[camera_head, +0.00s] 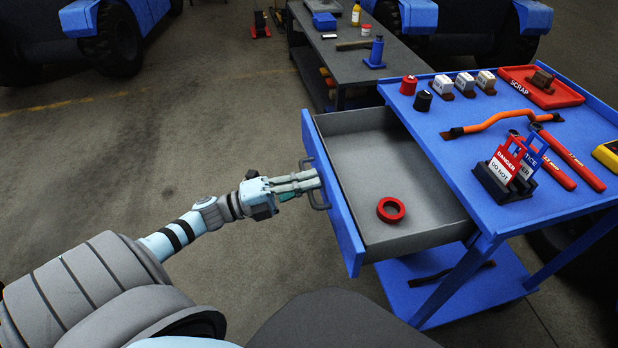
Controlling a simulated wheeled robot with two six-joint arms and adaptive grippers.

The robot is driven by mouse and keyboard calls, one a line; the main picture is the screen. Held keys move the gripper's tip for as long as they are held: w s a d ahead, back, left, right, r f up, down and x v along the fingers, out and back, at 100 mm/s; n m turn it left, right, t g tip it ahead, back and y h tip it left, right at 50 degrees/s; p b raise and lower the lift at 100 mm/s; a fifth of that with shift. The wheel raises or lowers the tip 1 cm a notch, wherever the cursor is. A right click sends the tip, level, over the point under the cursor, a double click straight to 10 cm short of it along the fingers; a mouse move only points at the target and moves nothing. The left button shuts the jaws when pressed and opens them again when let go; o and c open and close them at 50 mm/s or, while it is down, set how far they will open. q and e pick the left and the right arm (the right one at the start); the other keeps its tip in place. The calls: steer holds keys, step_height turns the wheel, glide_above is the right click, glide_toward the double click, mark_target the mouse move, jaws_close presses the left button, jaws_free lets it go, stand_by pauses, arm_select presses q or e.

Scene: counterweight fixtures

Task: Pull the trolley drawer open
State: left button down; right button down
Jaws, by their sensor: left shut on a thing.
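The blue trolley (452,176) stands at the right. Its drawer (385,165) extends out to the left, open, with a grey inside and a blue front (334,200). A red ring (391,209) lies on the drawer floor near the front right. My left gripper (308,183) is shut on the dark drawer handle (316,197) on the outer side of the drawer front. The fingers partly hide the handle. My right gripper is not in view.
A grey bench (385,66) stands behind. The floor (200,120) left of the drawer is clear.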

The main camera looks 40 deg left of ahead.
arm_select(q)
steer(key=shift+s+a, duration=0.15)
steer(key=shift+s, duration=0.05)
steer(key=c, duration=2)
jaws_free()
steer(key=shift+o, duration=0.2)
steer(key=v, duration=1.2)
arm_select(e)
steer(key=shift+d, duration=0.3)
